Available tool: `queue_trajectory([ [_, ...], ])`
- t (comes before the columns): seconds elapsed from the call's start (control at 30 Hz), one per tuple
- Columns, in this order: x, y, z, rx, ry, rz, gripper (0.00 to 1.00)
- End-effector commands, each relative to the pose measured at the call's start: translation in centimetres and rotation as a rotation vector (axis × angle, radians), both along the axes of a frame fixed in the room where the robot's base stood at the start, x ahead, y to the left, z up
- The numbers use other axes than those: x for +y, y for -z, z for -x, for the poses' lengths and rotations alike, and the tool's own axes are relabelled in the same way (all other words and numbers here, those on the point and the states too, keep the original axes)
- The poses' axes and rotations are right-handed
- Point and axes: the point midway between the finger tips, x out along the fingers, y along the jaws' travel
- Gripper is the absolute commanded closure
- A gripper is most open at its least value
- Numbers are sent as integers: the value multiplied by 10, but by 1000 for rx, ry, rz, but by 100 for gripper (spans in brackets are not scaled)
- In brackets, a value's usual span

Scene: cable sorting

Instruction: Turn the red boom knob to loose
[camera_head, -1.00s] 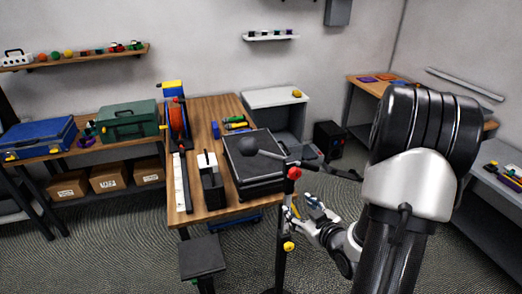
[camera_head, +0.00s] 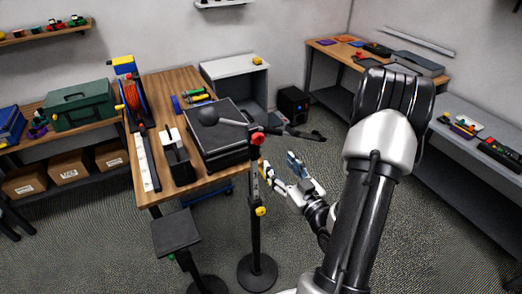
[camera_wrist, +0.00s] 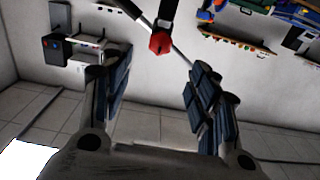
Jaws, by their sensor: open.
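The red boom knob (camera_head: 257,139) sits at the top of a black upright stand (camera_head: 256,235), where the tilted boom (camera_head: 235,124) crosses it. In the wrist view the red knob (camera_wrist: 160,43) shows ahead, between and beyond the two fingers. My gripper (camera_head: 280,168) is open and empty, just below and to the right of the knob in the head view. It also shows in the wrist view (camera_wrist: 158,78), with its dark padded fingers spread apart. The knob appears clear of both fingers. I cannot read any loose or tight marking.
A yellow knob (camera_head: 261,211) is lower on the stand. A wooden table (camera_head: 165,88) with a black case (camera_head: 222,138) stands behind and left. A black stool (camera_head: 177,232) is left of the stand. Floor is open to the right.

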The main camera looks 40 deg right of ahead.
Motion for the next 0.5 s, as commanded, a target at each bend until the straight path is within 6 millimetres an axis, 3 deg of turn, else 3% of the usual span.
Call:
queue_trajectory([
  [0.5,-7,5,-32,-3,-3,5,45],
])
